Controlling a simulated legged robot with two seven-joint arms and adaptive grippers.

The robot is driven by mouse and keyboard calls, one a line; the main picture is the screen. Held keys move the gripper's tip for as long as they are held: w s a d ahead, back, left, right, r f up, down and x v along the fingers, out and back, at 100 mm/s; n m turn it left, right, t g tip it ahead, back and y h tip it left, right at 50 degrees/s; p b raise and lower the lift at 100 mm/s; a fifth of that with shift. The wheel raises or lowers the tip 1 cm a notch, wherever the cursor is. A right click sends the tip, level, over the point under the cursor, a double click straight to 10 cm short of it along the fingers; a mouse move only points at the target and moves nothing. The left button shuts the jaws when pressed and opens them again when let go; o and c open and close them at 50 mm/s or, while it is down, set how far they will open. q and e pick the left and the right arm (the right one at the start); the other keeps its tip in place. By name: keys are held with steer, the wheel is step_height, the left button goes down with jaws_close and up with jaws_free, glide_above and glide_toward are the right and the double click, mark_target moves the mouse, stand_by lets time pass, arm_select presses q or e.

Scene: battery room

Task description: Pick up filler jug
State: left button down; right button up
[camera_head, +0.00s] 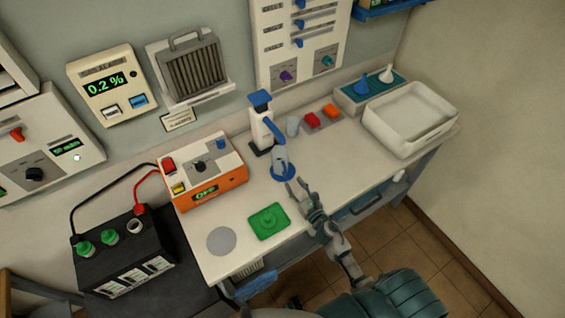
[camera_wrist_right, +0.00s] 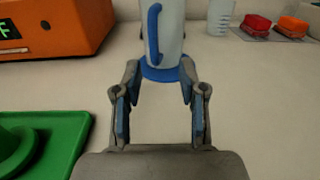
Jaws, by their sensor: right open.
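The filler jug (camera_head: 279,158) looks like a pale, see-through cylinder with a blue handle, and it stands upright on a round blue base on the white bench. It also shows in the right wrist view (camera_wrist_right: 172,32), top centre, with its upper part cut off. My right gripper (camera_head: 294,186) is open and empty, low over the bench just in front of the jug. In the right wrist view its two fingers (camera_wrist_right: 158,100) point at the blue base, with the jug beyond the gap between them. My left gripper is not in view.
A white dispenser with a blue top (camera_head: 262,128) stands right behind the jug. An orange box (camera_head: 212,180) is to the left, a green tray (camera_head: 269,222) front left. Behind right are a small clear beaker (camera_head: 292,126), red and orange pieces (camera_head: 313,119) and a white basin (camera_head: 410,115).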

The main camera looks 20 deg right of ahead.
mark_target(286, 175)
steer(key=shift+w+a+r, duration=0.2)
steer(key=shift+w+a, duration=0.25)
steer(key=shift+w, duration=0.2)
steer(key=w, duration=0.1)
steer(key=w+p, duration=0.1)
steer(key=w, duration=0.2)
steer(key=shift+w+a+r, duration=0.25)
steer(key=shift+a+r, duration=0.05)
steer(key=shift+a, duration=0.05)
steer(key=shift+w+d+f, duration=0.1)
steer(key=shift+w, duration=0.05)
steer(key=shift+d, duration=0.15)
steer(key=c, duration=0.7)
jaws_close()
steer(key=shift+a, duration=0.2)
